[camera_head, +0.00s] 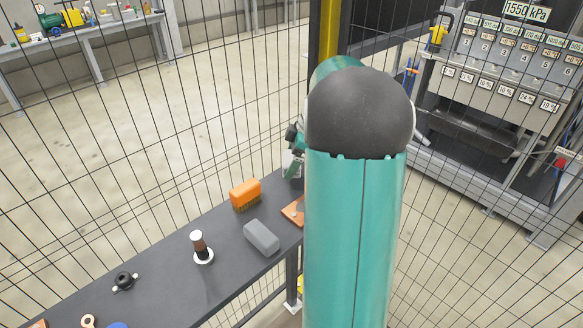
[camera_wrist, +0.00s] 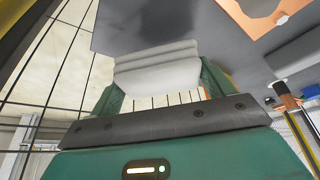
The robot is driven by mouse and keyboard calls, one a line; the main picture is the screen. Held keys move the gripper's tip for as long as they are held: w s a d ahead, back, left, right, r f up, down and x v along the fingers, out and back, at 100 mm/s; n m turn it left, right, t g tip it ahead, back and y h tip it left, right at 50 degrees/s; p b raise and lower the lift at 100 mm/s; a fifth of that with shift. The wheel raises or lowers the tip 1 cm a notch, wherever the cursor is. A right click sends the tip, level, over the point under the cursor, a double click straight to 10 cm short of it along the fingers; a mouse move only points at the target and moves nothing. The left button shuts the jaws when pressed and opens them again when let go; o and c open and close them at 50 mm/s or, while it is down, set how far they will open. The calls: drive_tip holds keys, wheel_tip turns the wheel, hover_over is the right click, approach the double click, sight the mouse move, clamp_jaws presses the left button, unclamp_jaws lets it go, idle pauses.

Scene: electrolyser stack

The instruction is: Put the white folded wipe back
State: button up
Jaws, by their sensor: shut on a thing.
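The white folded wipe (camera_wrist: 157,68) shows in the wrist view as a pale, layered pad. My gripper (camera_wrist: 160,84) is shut on it, with a green finger at each side. The wipe is close to the dark bench top (camera_wrist: 150,22); I cannot tell whether it touches it.
Wire mesh fencing stands behind. Bare bench shows between the pieces.

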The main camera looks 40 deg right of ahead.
drive_tip(key=shift+w+f, duration=0.15)
drive_tip(key=shift+f, duration=1.55)
drive_tip(key=shift+f, duration=0.15)
drive_tip(key=o, duration=0.7)
drive_tip(key=shift+o, duration=0.2)
